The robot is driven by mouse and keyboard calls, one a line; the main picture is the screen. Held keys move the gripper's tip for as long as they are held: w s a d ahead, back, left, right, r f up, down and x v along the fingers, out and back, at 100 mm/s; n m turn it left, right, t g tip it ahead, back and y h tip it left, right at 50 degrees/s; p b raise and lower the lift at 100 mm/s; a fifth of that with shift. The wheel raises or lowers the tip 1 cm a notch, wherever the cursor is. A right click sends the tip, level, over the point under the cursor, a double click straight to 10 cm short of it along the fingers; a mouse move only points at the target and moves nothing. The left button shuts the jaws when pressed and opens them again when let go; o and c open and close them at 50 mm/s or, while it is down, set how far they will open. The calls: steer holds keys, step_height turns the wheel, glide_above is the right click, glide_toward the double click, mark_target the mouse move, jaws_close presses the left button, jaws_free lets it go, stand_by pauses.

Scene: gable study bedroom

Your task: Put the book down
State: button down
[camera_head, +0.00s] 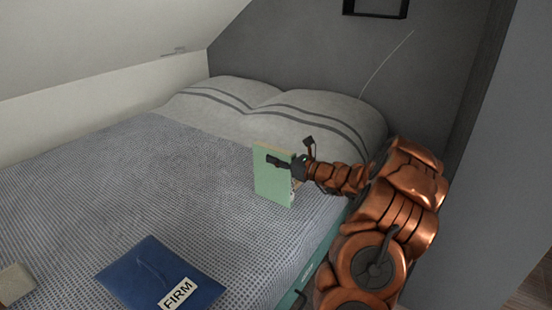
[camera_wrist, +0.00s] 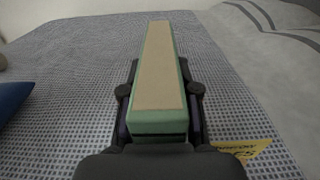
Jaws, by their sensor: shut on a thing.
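The book (camera_head: 271,180) has a pale green cover and stands upright on edge in my gripper (camera_head: 290,165), above or at the grey patterned bed (camera_head: 100,185). In the wrist view my gripper (camera_wrist: 160,105) is shut on the book (camera_wrist: 160,65), with dark fingers on both sides of it. Its tan page edge faces the wrist camera. I cannot tell whether the book's lower edge touches the bedcover.
Grey striped pillows (camera_head: 255,110) lie at the head of the bed. A blue cushion-like item (camera_head: 150,275) with a "FIRM" label lies at the near side. A yellow printed item (camera_wrist: 245,148) shows beside my gripper in the wrist view.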

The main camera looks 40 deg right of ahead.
steer(key=c, duration=0.8)
jaws_free()
steer(key=shift+c, duration=0.2)
